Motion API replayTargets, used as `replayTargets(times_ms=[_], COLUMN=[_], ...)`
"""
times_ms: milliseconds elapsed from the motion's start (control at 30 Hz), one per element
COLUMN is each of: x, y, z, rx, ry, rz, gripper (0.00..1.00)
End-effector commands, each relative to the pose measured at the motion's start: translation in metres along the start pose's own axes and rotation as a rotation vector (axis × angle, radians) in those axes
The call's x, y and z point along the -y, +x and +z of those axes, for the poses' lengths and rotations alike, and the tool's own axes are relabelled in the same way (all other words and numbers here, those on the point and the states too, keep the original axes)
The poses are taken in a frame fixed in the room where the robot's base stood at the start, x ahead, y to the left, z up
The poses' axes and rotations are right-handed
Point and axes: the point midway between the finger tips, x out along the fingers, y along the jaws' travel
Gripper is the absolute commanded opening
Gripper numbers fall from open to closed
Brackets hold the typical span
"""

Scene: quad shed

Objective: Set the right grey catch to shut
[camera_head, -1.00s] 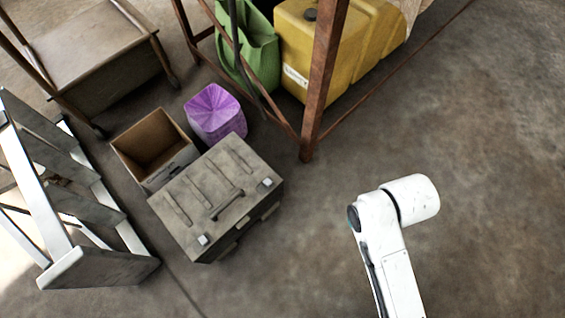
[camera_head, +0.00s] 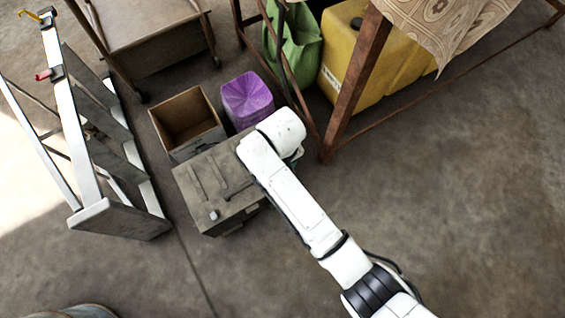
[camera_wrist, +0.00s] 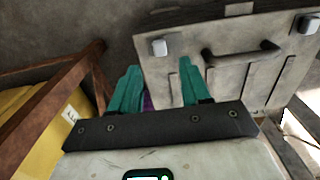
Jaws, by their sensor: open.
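The grey box (camera_head: 207,183) stands on the floor, its lid down as far as I can see. One light grey catch (camera_head: 213,214) shows at its front left in the head view. The right catch is hidden there behind my arm. In the wrist view the box's lid (camera_wrist: 217,75) is turned round, so the right catch (camera_wrist: 158,47) appears on the left, just beyond my fingertips; the other catch (camera_wrist: 309,24) is at the far right. I cannot tell how the right catch is set. My gripper (camera_wrist: 159,80) has its teal fingers apart, with nothing seen held between them.
A dark handle (camera_wrist: 242,53) rises from the lid. An open cardboard box (camera_head: 187,122) and a purple container (camera_head: 247,99) stand behind. A rusty table leg (camera_head: 352,85) and yellow jerrycan (camera_head: 365,60) are close right. A stepladder (camera_head: 120,218) stands left. Floor at right is clear.

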Motion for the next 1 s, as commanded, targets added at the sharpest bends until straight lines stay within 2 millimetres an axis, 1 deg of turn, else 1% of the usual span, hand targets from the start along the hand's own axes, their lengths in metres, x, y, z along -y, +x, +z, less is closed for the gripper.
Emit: replayTargets(times_ms=[33, 100, 200, 333, 500, 800, 1000], x=[-0.001, -0.001, -0.001, -0.001, -0.001, -0.001, -0.001], y=[0.016, 0.029, 0.044, 0.059, 0.066, 0.067, 0.067], z=[0.001, 0.001, 0.001, 0.001, 0.001, 0.001, 0.001], rx=[0.003, 0.001, 0.001, 0.001, 0.0, 0.0, 0.0], ry=[0.001, 0.001, 0.002, 0.001, 0.002, 0.001, 0.001], rz=[0.0, 0.0, 0.0, 0.001, 0.0, 0.0, 0.0], gripper=[0.47, 0.47, 0.47, 0.47, 0.47, 0.46, 0.27])
